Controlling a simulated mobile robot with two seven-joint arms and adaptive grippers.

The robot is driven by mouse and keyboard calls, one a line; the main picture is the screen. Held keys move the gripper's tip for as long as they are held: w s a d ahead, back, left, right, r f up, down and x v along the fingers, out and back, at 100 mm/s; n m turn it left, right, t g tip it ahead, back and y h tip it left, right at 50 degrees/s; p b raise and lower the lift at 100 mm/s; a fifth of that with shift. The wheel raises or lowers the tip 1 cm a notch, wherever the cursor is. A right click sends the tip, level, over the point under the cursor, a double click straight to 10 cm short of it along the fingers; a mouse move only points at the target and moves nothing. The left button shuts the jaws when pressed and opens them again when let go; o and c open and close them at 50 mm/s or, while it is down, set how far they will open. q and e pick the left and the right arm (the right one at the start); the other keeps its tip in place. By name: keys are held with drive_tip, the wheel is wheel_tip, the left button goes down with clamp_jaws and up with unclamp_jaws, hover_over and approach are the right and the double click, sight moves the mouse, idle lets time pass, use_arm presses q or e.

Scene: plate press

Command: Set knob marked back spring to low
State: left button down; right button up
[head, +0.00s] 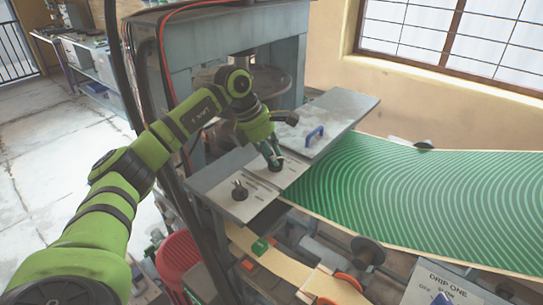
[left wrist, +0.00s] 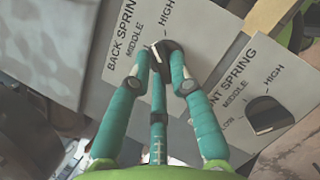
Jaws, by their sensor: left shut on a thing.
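The back spring knob (left wrist: 170,46) is a dark round knob with a white line, on a grey plate lettered BACK SPRING, MIDDLE and HIGH in the left wrist view. Its LOW mark is hidden behind my fingers. The white line lies toward the upper left, between the visible words; its exact setting is hard to tell. My left gripper (left wrist: 163,65) has its teal fingers shut around this knob; it also shows over the panel in the head view (head: 274,160). My right gripper is not in view.
The front spring knob (left wrist: 267,114) sits close beside on its own plate; it also shows in the head view (head: 239,191). A green striped belt (head: 410,195) is to the right, a red bin (head: 178,255) below.

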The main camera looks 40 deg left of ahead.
use_arm(q)
drive_tip(key=n+y, duration=0.1)
drive_tip(key=n, duration=0.1)
drive_tip(key=n+t+b, duration=0.1)
drive_tip(key=n, duration=0.1)
drive_tip(key=shift+s+d+f+n+y, duration=0.1)
drive_tip(key=shift+s+d+n+y, duration=0.05)
drive_tip(key=shift+n+y, duration=0.2)
drive_tip(key=n, duration=0.1)
drive_tip(key=n+y+b, duration=0.1)
drive_tip(key=n, duration=0.1)
drive_tip(key=n+y+b, duration=0.1)
drive_tip(key=n, duration=0.1)
drive_tip(key=shift+s+d, duration=0.1)
drive_tip(key=shift+d, duration=0.15)
drive_tip(key=n, duration=0.2)
drive_tip(key=n+y+b, duration=0.1)
drive_tip(key=n+y, duration=0.1)
drive_tip(key=n, duration=0.1)
drive_tip(key=shift+d+n+g, duration=0.25)
drive_tip(key=shift+n+g, duration=0.05)
drive_tip(key=shift+n, duration=0.05)
drive_tip(key=shift+d+n+g+y+b, duration=0.15)
drive_tip(key=shift+n+g+y+b, duration=0.45)
drive_tip(key=shift+n, duration=1.7)
drive_tip(key=c, duration=1.1)
unclamp_jaws()
